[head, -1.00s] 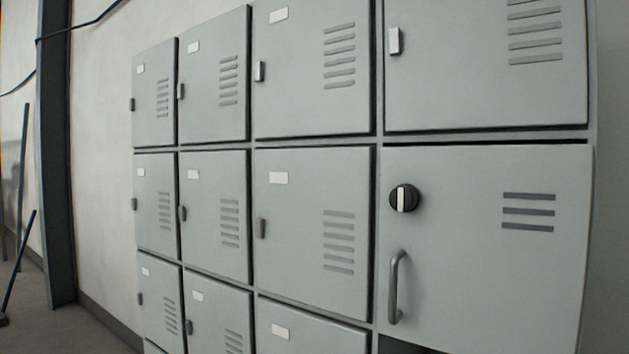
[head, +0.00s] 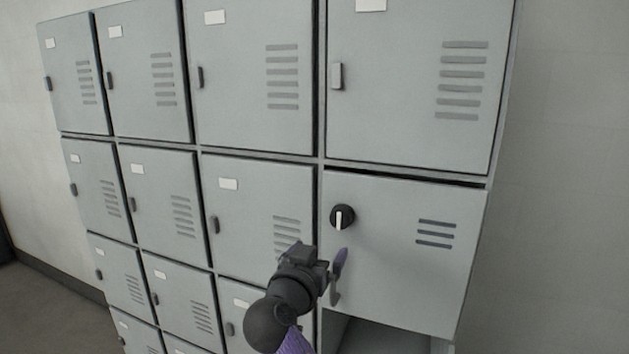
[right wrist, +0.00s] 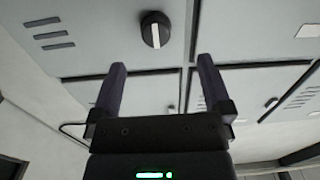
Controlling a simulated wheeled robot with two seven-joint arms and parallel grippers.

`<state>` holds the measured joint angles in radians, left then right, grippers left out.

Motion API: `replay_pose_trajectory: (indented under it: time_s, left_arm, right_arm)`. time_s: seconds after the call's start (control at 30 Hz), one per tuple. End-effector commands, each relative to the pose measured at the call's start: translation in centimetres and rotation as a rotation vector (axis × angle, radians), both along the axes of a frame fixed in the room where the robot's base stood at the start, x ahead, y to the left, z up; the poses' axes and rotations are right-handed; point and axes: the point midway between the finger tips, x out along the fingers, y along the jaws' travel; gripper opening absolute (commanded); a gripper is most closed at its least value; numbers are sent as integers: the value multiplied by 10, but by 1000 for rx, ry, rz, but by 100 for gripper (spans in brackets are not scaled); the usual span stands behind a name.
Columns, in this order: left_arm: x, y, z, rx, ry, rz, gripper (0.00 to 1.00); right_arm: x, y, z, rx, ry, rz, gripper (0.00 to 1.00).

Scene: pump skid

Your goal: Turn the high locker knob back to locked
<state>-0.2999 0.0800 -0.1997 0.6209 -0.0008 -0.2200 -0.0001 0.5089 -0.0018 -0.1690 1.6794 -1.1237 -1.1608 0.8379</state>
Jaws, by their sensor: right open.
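The locker knob (head: 342,217) is a round black dial with a white pointer bar, on a grey locker door (head: 390,265) at the right. Its bar stands about upright in the head view. The knob also shows in the right wrist view (right wrist: 155,30), just beyond the fingertips. My left gripper is not in view.
Several other grey locker doors with small latches fill the wall to the left and above. An open compartment (head: 385,338) shows below the knob's door. Bare wall (head: 560,180) lies to the right, and the floor (head: 45,310) at lower left is clear.

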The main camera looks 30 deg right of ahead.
Motion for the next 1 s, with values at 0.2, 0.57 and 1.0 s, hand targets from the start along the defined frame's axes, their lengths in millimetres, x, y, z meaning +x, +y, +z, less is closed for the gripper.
replay_pose_trajectory:
  time_s: [0.2, 0.57, 1.0]
  left_arm:
    - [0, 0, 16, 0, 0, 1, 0]
    - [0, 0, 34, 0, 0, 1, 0]
    - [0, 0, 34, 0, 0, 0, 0]
  right_arm:
    - [10, -21, 25, 3, -56, -37, 100]
    - [56, -74, 21, 5, -52, -33, 100]
    - [60, -79, 19, 6, -52, -31, 83]
